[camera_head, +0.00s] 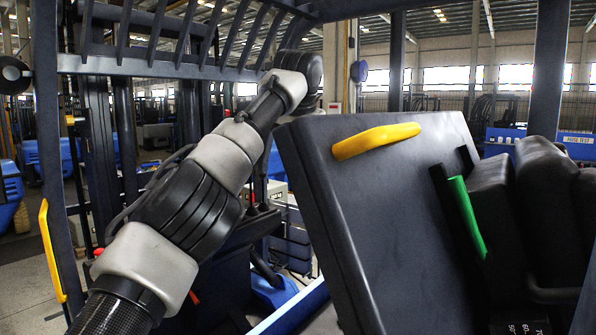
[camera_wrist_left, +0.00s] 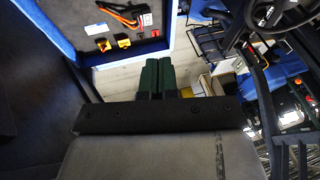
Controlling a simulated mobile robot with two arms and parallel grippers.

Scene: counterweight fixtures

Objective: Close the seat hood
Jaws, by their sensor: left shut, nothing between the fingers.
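The seat hood (camera_head: 375,215) is a large dark panel with a yellow handle (camera_head: 375,140) near its top edge. It stands tilted up and open in the head view, with the black seat (camera_head: 540,200) attached on its right side. My left arm rises from the lower left and bends over near the hood's top left corner. My left gripper is hidden in the head view. In the left wrist view its two dark green fingers (camera_wrist_left: 156,76) are together with nothing between them. I cannot tell whether it touches the hood. My right gripper is out of view.
In the left wrist view an open blue-edged compartment (camera_wrist_left: 88,62) holds orange cables and small red and yellow parts. A steering wheel (camera_wrist_left: 275,14) is at the upper right. Dark frame posts (camera_head: 547,70) and an overhead guard (camera_head: 170,68) surround the hood.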

